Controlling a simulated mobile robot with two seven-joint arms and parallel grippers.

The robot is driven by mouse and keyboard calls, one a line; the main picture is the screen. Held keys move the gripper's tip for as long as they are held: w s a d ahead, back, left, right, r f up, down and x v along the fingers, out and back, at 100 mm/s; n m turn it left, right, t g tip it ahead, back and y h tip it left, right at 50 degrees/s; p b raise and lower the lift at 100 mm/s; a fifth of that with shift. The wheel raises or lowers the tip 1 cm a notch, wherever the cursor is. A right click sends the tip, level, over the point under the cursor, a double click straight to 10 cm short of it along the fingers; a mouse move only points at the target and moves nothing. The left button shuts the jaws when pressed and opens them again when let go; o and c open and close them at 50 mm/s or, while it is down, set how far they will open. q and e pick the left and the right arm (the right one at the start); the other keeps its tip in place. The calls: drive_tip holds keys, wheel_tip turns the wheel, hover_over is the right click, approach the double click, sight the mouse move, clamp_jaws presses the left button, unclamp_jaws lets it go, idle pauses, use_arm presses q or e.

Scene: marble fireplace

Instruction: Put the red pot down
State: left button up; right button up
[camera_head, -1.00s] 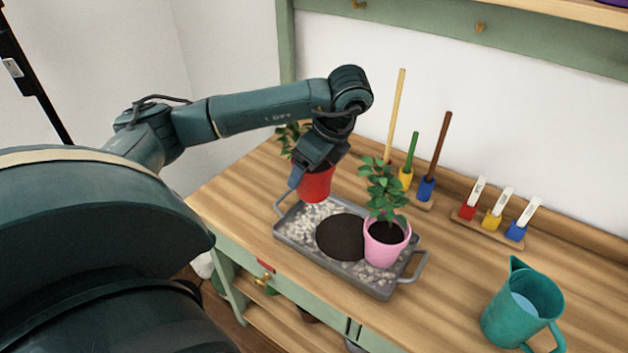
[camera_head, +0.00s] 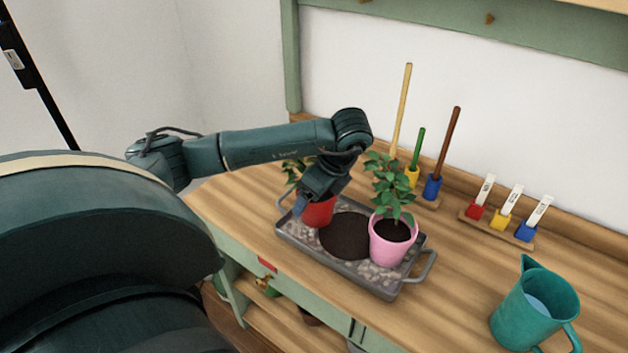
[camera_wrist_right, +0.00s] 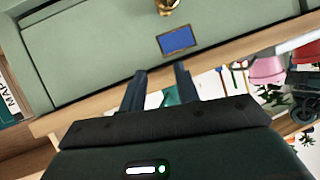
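The red pot (camera_head: 319,214) with a green plant (camera_head: 294,172) is at the left end of the grey tray (camera_head: 432,262). Its base is at the gravel; I cannot tell whether it fully rests there. My left gripper (camera_head: 312,203) is at the pot's rim, seemingly shut on it, and partly hides the pot and plant. The pot looks about upright. In the right wrist view my right gripper (camera_wrist_right: 161,78) has its fingers apart with nothing between them, facing a green drawer front (camera_wrist_right: 110,45).
A pink pot (camera_head: 390,252) with a plant stands at the tray's right end, beside a dark soil patch (camera_head: 345,237). A teal watering can (camera_head: 530,310) is at the right. Handled tools (camera_head: 433,188) and small labelled blocks (camera_head: 503,219) stand behind. Bare wood lies between.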

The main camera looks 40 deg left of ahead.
use_arm(q)
drive_tip(key=o, duration=0.4)
use_arm(e)
drive_tip(key=shift+r, duration=0.1)
use_arm(q)
drive_tip(key=shift+o, duration=0.2)
drive_tip(key=p+v, duration=0.5)
drive_tip(key=v, duration=0.7)
drive_tip(key=shift+r, duration=0.2)
use_arm(e)
drive_tip(key=shift+s+d+r+n, duration=0.15)
drive_tip(key=shift+r+n, duration=0.1)
drive_tip(key=shift+r, duration=0.35)
drive_tip(key=shift+s+d+r+n, duration=0.1)
drive_tip(key=shift+r+n, duration=0.15)
drive_tip(key=shift+r, duration=0.3)
drive_tip(key=shift+r, duration=0.1)
